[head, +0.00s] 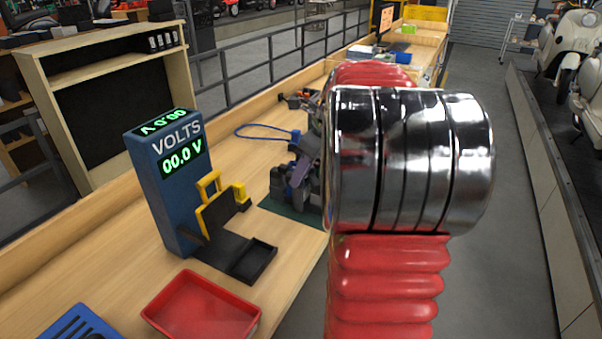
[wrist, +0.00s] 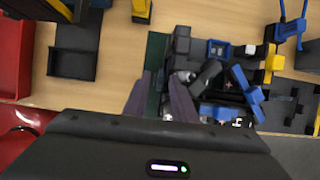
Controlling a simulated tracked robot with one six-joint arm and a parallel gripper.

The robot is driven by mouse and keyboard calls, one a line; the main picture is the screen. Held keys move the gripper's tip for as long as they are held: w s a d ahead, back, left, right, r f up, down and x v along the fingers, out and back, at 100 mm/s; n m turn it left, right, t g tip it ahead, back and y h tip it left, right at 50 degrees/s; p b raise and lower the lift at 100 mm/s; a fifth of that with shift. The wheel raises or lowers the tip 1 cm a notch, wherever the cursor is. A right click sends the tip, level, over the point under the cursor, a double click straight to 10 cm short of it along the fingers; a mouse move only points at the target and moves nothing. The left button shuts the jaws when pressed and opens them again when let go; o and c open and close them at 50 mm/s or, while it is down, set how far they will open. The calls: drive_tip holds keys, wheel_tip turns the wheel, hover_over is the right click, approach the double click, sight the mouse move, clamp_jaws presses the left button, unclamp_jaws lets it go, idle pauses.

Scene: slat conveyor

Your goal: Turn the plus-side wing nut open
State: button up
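A dark battery-like block (wrist: 210,75) with a small red plus mark sits in a cluster of black and blue parts in the wrist view. A blue winged piece (wrist: 250,95) lies beside the plus mark; I cannot tell for sure whether it is the plus-side wing nut. My gripper (wrist: 160,84) has two dark purple fingers, apart with nothing clearly between them. They are over the green mat (wrist: 155,50), left of the block. In the head view my gripper (head: 308,158) is partly hidden behind my red and chrome arm, which also covers much of the cluster.
A blue VOLTS display (head: 172,185) reads 00.0 V. A black tray (head: 262,260) and a red tray (head: 205,305) are on the wooden bench (head: 130,270). A blue cable (head: 262,128) and yellow-blue tools (wrist: 290,25) lie near the cluster.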

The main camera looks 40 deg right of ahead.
drive_tip(key=shift+c, duration=0.4)
clamp_jaws()
drive_tip(key=shift+n, duration=0.4)
drive_tip(key=n+g+y, duration=0.1)
drive_tip(key=n, duration=0.2)
drive_tip(key=shift+w+d, duration=0.1)
drive_tip(key=shift+d, duration=0.1)
drive_tip(key=n+g+y, duration=0.1)
drive_tip(key=n, duration=0.3)
drive_tip(key=shift+w, duration=0.15)
drive_tip(key=n+g, duration=0.1)
drive_tip(key=n, duration=0.2)
drive_tip(key=n+g, duration=0.1)
drive_tip(key=n, duration=0.2)
drive_tip(key=n+g, duration=0.2)
drive_tip(key=n, duration=0.2)
drive_tip(key=shift+w+d+y, duration=0.1)
drive_tip(key=shift+w+y, duration=0.2)
drive_tip(key=shift+w, duration=0.1)
